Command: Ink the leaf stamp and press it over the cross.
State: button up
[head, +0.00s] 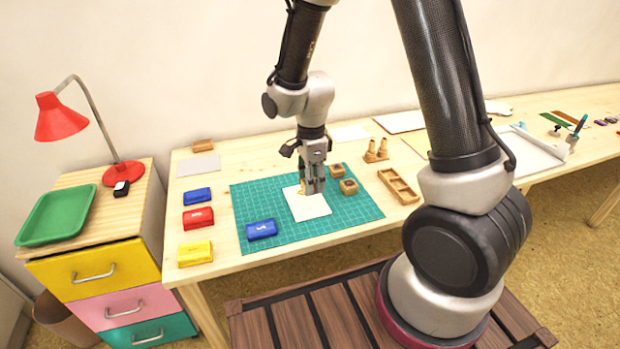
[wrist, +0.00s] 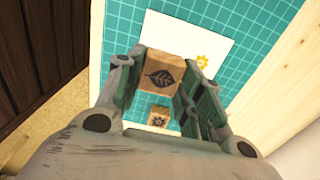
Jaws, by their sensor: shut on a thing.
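My gripper (head: 313,187) is shut on the leaf stamp (wrist: 162,77), a small wooden block with a dark leaf on its top, between the fingers in the wrist view. The gripper is over the white paper (head: 308,207) on the green mat (head: 350,211). The paper also shows in the wrist view (wrist: 180,34), with a yellow print (wrist: 202,61) beside the stamp. I see no cross; the stamp and fingers hide part of the paper. I cannot tell whether the stamp touches the paper. A blue inkpad (head: 261,230) lies on the mat, left of the paper.
Two wooden stamps (head: 337,170) (head: 348,186) stand right of the paper. Blue (head: 197,196), red (head: 198,218) and yellow (head: 195,254) pads line the table's left side. A wooden tray (head: 398,187) lies right of the mat. A red lamp (head: 60,118) stands left.

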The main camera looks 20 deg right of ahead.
aim_at(311, 208)
jog(key=shift+f, duration=2.9)
jog(key=shift+f, duration=0.6)
jog(key=shift+r, duration=0.2)
jog(key=shift+r, duration=0.4)
jog(key=shift+r, duration=0.1)
jog(key=shift+r, duration=2.7)
jog(key=shift+w, duration=0.1)
